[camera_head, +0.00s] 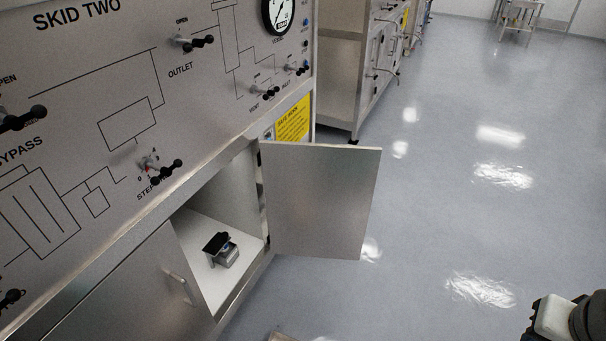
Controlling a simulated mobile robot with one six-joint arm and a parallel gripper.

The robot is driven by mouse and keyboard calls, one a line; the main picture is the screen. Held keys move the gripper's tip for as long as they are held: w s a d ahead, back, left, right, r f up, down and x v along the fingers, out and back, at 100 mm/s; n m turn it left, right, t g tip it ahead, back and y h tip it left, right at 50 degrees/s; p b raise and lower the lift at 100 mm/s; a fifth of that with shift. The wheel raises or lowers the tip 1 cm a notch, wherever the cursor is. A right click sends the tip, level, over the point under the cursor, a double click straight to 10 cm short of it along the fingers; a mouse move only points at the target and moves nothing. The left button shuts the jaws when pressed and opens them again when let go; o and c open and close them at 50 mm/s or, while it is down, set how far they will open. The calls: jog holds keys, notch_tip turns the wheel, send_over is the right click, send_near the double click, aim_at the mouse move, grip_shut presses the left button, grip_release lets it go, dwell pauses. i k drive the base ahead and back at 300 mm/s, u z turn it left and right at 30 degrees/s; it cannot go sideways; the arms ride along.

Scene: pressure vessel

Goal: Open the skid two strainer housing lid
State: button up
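The skid two panel (75,95) fills the left, marked SKID TWO. Below it a cabinet stands open, its door (318,200) swung out to the right. Inside, on the white cabinet floor (212,285), sits a small silver housing (224,257) with a dark lid (216,242) on top. It looks like the strainer housing, but no label on it is readable. Whether the lid is shut or slightly raised is too small to tell. My gripper (535,322) shows only partly at the bottom right edge, well away from the cabinet and over the floor. Its fingers are not clear.
The open door stands between the cabinet opening and the floor at right. A second cabinet door (125,285) with a handle (180,287) is shut at left. Black-tipped valve handles (195,41) stick out from the panel. The grey floor (450,190) is clear at right.

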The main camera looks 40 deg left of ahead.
aim_at(215, 245)
jog(key=z, duration=0.05)
jog(key=i, duration=2.75)
jog(key=u, duration=0.95)
jog(key=k, duration=0.1)
jog(key=u, duration=3.25)
jog(key=i, duration=1)
